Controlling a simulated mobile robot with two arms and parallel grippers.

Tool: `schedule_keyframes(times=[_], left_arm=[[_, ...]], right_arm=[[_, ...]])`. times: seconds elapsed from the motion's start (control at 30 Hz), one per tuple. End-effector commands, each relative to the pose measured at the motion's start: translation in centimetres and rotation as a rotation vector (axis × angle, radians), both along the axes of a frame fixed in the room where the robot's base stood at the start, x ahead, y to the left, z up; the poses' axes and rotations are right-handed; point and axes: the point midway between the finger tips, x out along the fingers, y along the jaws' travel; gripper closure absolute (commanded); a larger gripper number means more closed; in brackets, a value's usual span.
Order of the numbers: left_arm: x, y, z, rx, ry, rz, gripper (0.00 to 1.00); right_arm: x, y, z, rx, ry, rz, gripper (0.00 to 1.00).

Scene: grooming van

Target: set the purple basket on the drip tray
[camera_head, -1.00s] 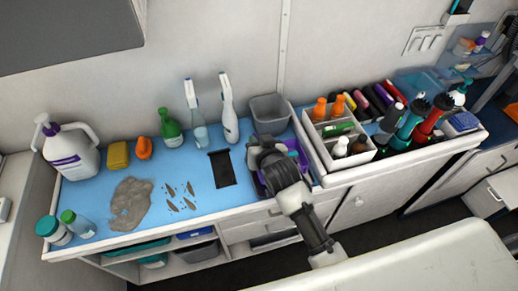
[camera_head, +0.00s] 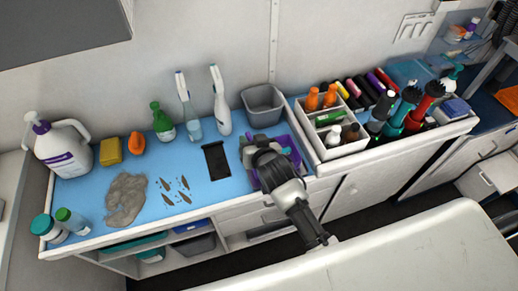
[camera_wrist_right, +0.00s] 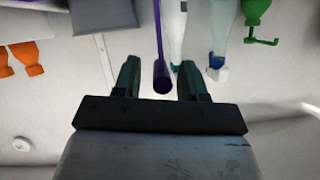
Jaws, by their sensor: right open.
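The purple basket (camera_head: 293,146) stands on the blue counter, partly hidden under my right gripper (camera_head: 255,148) and wrist. In the right wrist view a thin purple bar (camera_wrist_right: 162,76), apparently the basket's handle or rim edge-on, lies between the two dark fingers of my right gripper (camera_wrist_right: 159,68). The fingers are open, with a visible gap on each side of the bar. A flat black rectangle (camera_head: 217,164), apparently the drip tray, lies bare on the counter just left of the basket. My left gripper is not in view.
A grey bin (camera_head: 264,104) stands behind the basket, and a white divided caddy (camera_head: 334,150) with bottles stands close on its right. Spray bottles (camera_head: 221,108) stand behind the black rectangle. A grey puddle-like patch (camera_head: 125,200) and brown marks lie to the left.

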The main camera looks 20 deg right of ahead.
Motion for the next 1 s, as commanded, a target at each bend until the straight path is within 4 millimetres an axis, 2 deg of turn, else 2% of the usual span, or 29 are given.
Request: schedule_keyframes(times=[0.4,0.53,0.7,1.0], left_arm=[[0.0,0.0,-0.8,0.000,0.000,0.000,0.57],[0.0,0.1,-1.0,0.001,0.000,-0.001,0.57],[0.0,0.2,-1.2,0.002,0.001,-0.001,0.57],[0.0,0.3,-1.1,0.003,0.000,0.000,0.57]], right_arm=[[-7.1,-0.8,2.7,0.002,0.001,-0.001,0.58],[-8.9,-1.0,3.5,0.000,0.001,0.000,0.58],[-10.1,-1.1,4.1,-0.001,0.000,0.000,0.58],[-10.4,-1.2,4.3,-0.001,0.001,0.001,0.58]])
